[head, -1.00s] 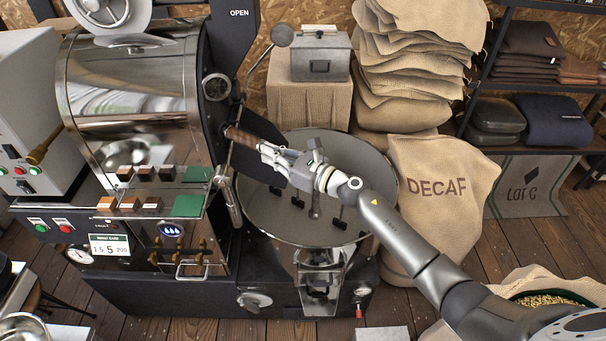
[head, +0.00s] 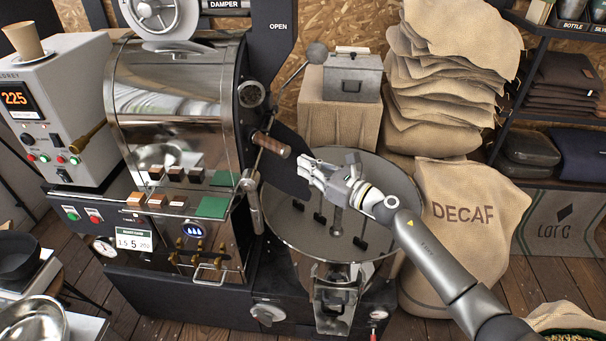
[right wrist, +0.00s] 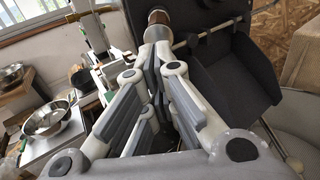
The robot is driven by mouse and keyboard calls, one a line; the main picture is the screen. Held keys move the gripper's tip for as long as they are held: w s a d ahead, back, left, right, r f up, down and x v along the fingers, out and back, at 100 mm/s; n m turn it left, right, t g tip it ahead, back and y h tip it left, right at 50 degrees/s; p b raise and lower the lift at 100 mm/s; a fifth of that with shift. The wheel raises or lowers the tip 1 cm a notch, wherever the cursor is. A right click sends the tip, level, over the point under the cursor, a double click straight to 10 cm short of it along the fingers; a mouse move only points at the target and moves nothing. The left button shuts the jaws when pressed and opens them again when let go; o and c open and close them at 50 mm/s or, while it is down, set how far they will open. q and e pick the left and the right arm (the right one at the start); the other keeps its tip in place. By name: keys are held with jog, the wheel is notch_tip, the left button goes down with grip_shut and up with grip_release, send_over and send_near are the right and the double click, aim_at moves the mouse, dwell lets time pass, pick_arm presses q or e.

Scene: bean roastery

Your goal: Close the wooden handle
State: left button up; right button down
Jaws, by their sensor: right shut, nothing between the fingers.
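The wooden handle (head: 271,144) is a brown cylinder on the front of the roaster, above the round cooling tray (head: 290,225). A dark chute (head: 288,172) is just below it. My right gripper (head: 306,166) is shut and empty, its fingertips close to the right end of the handle. In the right wrist view, the handle's end (right wrist: 158,17) shows just beyond the fingertips (right wrist: 157,36). I cannot tell whether they touch. My left gripper is not in view.
The steel roaster drum (head: 175,95) stands left of the handle, with a metal lever (head: 290,80) above. A grey box (head: 352,77) sits on a cloth-covered stand behind. A DECAF sack (head: 465,225) stands right of the cooling tray, near my right arm.

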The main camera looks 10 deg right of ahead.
pick_arm(q)
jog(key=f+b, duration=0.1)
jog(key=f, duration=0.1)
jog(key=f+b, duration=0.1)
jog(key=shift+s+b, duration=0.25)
jog(key=shift+b, duration=0.1)
pick_arm(e)
jog(key=v, duration=0.9)
jog(key=shift+s+d, duration=0.2)
jog(key=shift+d, duration=0.1)
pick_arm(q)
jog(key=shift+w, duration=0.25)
pick_arm(e)
jog(key=shift+f, duration=0.1)
dwell(0.5)
jog(key=c, duration=2.2)
grip_release()
